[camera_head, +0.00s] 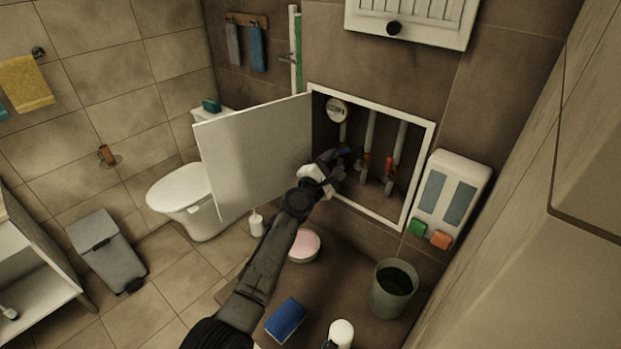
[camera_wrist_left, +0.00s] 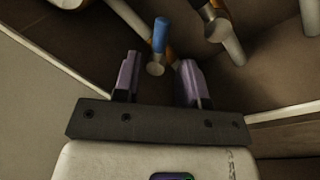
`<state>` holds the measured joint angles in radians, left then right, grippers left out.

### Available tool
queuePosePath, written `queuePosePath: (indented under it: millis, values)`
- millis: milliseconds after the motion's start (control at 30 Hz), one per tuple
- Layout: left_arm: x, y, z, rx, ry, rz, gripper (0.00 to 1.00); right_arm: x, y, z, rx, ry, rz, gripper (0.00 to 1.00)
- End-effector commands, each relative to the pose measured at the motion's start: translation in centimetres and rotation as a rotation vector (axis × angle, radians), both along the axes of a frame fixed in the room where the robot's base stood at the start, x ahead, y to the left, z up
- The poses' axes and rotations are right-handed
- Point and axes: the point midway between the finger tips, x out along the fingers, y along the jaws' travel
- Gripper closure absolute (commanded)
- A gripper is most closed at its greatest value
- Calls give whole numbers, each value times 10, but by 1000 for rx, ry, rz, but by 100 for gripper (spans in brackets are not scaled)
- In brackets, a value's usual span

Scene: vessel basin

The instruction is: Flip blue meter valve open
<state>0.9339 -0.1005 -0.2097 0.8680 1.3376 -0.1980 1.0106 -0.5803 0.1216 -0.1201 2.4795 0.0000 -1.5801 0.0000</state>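The blue valve handle (camera_wrist_left: 160,36) shows in the left wrist view, just beyond and between the fingers of my left gripper (camera_wrist_left: 160,66). The gripper is open, with a finger on each side of the handle's near end; I cannot tell whether either touches it. In the head view my left gripper (camera_head: 334,160) reaches into the wall recess, and only a small bit of the blue handle (camera_head: 346,152) shows there. The round white meter (camera_head: 337,109) is at the upper left of the recess. My right gripper is not in view.
The recess has a white frame (camera_head: 421,168) and an open white door (camera_head: 256,152) on its left. Pipes run inside, one with a red handle (camera_head: 388,163). A dispenser (camera_head: 459,190) hangs at the right. A bucket (camera_head: 393,290) and blue sponge (camera_head: 286,320) are below.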

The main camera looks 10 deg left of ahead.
Motion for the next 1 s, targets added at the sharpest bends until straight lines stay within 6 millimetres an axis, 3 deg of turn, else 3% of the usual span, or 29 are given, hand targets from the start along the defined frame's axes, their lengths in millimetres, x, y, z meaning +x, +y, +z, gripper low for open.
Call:
queuePosePath:
  millis: [33,100,333,633,1000]
  values:
    - [-8,5,4,-1,2,2,62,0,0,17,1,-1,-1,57]
    - [-17,9,2,-1,2,2,62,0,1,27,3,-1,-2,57]
    - [-51,24,-7,0,3,3,62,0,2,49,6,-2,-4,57]
    - [-85,40,-16,-2,2,3,62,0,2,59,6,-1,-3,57]
    - [-96,45,-18,0,2,3,62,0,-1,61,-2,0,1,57]
